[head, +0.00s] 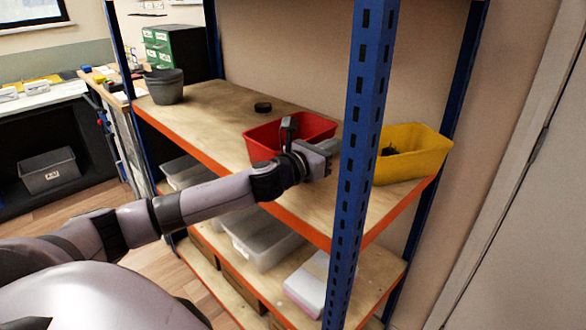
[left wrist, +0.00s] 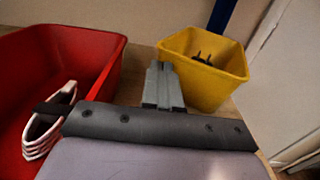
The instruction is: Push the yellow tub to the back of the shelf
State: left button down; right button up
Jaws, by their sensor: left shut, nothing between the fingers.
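The yellow tub (head: 420,160) stands upright at the right end of the shelf (head: 215,115), partly hidden by the blue post. Dark items lie inside it. It also shows in the left wrist view (left wrist: 207,82), beyond the fingers and to their right. My left gripper (head: 330,148) is shut and empty, over the shelf between the red tub and the blue post. In the left wrist view its fingers (left wrist: 161,78) point toward the yellow tub's left part. I cannot tell whether they touch it. My right gripper is not in view.
A red tub (head: 262,141) stands left of my gripper, close beside it, with pale items inside (left wrist: 52,122). The blue post (head: 358,165) rises at the shelf front. A grey pot (head: 165,88) and a small black disc (head: 263,107) sit farther left, with bare shelf around them.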

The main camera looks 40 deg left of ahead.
pick_arm(q)
jog(key=s, duration=0.2)
jog(key=s+b, duration=0.1)
jog(key=s, duration=0.2)
jog(key=s+b, duration=0.1)
jog(key=s, duration=0.2)
jog(key=shift+s+a+f, duration=0.1)
jog(key=shift+a+f, duration=0.1)
jog(key=shift+a, duration=0.15)
jog(key=shift+s+a+b, duration=0.15)
jog(key=shift+s+b, duration=0.15)
jog(key=shift+s, duration=0.3)
jog(key=shift+s+r, duration=0.15)
jog(key=shift+s, duration=0.3)
